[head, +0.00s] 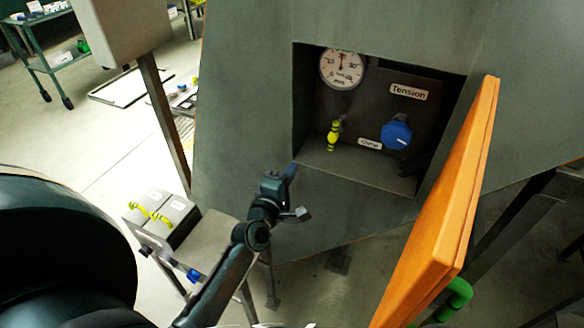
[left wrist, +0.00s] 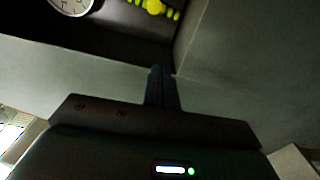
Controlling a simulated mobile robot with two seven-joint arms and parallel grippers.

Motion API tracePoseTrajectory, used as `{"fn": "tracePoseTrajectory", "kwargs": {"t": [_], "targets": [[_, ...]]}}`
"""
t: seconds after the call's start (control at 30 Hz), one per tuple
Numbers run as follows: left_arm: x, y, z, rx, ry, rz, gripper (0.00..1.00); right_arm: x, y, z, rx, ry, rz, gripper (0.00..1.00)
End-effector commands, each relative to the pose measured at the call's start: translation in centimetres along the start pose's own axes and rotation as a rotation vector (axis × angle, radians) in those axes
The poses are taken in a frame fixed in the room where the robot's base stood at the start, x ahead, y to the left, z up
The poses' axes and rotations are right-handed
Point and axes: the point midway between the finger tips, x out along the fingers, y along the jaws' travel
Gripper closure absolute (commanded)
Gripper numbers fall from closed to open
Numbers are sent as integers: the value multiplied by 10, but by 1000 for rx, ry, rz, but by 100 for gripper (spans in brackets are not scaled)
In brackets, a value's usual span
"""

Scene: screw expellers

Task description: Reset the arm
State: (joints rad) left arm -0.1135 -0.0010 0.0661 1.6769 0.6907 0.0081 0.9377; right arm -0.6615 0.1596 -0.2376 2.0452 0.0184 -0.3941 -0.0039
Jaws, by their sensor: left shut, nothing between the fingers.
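My left arm comes in from the lower left of the head view, and its gripper (head: 290,172) is just below the front edge of a recess in the grey machine. In the left wrist view its fingers (left wrist: 161,88) are together, with nothing between them. They are apart from the yellow handle (left wrist: 153,7) at the top of that view. In the head view the yellow handle (head: 333,136) is in the recess, up and to the right of the gripper. My right gripper is not in view.
The recess holds a round gauge (head: 342,68) and a blue knob (head: 396,135) under a "Tension" label (head: 408,92). An open orange door (head: 440,215) stands to its right. A small stand (head: 210,240) with boxes is at lower left. Open floor (head: 110,130) lies farther left.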

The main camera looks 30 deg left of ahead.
Motion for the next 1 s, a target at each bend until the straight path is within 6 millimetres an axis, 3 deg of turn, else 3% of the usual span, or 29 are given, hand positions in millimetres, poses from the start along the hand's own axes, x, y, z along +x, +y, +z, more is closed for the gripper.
{"fn": "tracePoseTrajectory", "kwargs": {"t": [0.33,0.47,0.57,0.7,0.8,0.9,1.0], "targets": [[0,-1,0,5,-2,-2,100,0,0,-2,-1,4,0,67],[-20,-16,14,174,-60,-54,100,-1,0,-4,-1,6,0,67],[-59,-43,38,495,-183,-134,100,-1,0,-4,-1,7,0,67],[-132,-81,72,1006,-417,-215,100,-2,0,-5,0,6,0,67],[-178,-98,87,1300,-573,-231,100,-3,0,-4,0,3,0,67],[-211,-107,95,1500,-687,-225,100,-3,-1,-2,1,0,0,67],[-226,-110,98,1602,-744,-216,100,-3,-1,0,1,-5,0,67]]}}
